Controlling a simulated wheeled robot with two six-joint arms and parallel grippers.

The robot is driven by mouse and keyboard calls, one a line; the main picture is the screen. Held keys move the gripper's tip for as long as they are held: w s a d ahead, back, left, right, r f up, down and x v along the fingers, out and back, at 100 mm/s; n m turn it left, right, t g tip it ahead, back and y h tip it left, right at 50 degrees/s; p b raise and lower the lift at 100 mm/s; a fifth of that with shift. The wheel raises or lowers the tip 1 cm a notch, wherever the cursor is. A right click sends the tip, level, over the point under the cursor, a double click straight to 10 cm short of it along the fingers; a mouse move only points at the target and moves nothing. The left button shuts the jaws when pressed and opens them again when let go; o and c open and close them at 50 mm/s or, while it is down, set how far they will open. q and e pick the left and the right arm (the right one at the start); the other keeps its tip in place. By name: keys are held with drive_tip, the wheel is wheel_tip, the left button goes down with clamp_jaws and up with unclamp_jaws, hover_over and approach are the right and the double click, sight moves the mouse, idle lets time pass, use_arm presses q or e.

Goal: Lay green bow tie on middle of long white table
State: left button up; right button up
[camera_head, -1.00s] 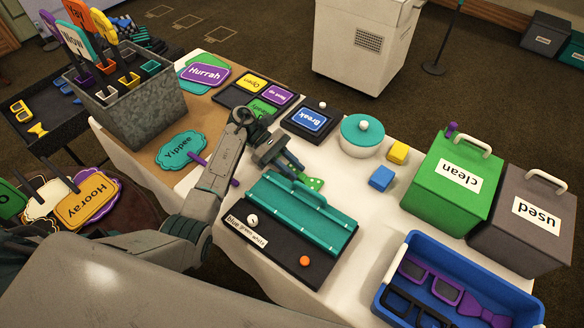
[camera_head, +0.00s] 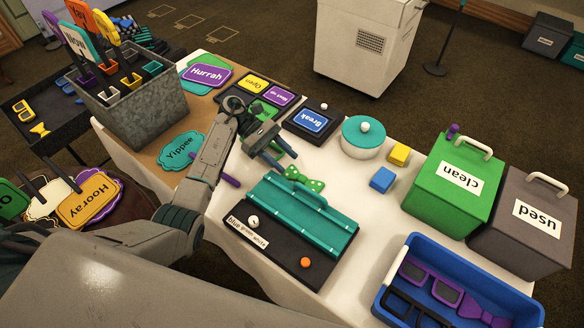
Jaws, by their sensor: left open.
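The green bow tie (camera_head: 304,180) with pale dots lies on the long white table (camera_head: 345,205), just behind the teal lidded case and partly hidden by it. My left gripper (camera_head: 282,157) is open and empty above the table, a little behind and to the left of the bow tie. Its fingers appear apart from the bow tie. My right gripper is not in view.
The teal case (camera_head: 295,215) on a black base stands in front of the bow tie. A "Break" sign (camera_head: 311,120), a round teal-lidded pot (camera_head: 363,137), yellow (camera_head: 399,153) and blue (camera_head: 382,179) blocks, and a green bin (camera_head: 455,180) stand around. A blue tray (camera_head: 462,262) holds glasses.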

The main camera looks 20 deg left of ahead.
use_arm(q)
drive_tip(key=p+v, duration=0.1)
drive_tip(key=v, duration=0.1)
drive_tip(key=p+v, duration=0.2)
drive_tip(key=shift+w+a+r, duration=0.2)
drive_tip(key=shift+r, duration=0.2)
drive_tip(key=p+v, duration=0.2)
drive_tip(key=shift+a+r+p, duration=0.15)
drive_tip(key=shift+a+p, duration=0.1)
drive_tip(key=shift+p, duration=0.05)
drive_tip(key=shift+w+a+p, duration=0.2)
drive_tip(key=shift+a+p, duration=0.1)
drive_tip(key=shift+a, duration=0.15)
idle(0.3)
